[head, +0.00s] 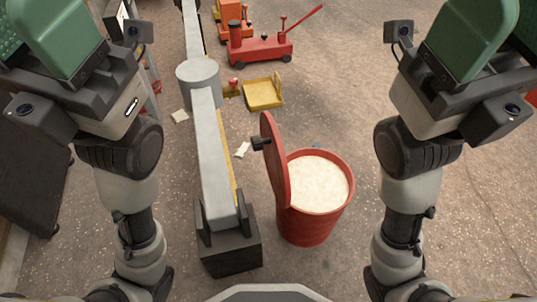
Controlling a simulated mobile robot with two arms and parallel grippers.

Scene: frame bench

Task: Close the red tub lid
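The red tub (310,226) stands on the floor right of centre, upright and filled nearly to the rim with a pale, grainy material. Its red lid (276,165) is open, standing nearly upright at the tub's left rim. A black knob (262,143) sticks out from the lid's left face. My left gripper (58,40) is raised at the upper left, well apart from the tub. My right gripper (470,40) is raised at the upper right, also apart from it. Only the gripper bodies show; I cannot make out the fingers of either one.
A long grey beam (212,150) on a dark block (230,252) runs just left of the lid. A red floor jack (260,48) and a yellow tray-like item (264,93) lie farther back. White scraps lie near the beam. Floor right of the tub is clear.

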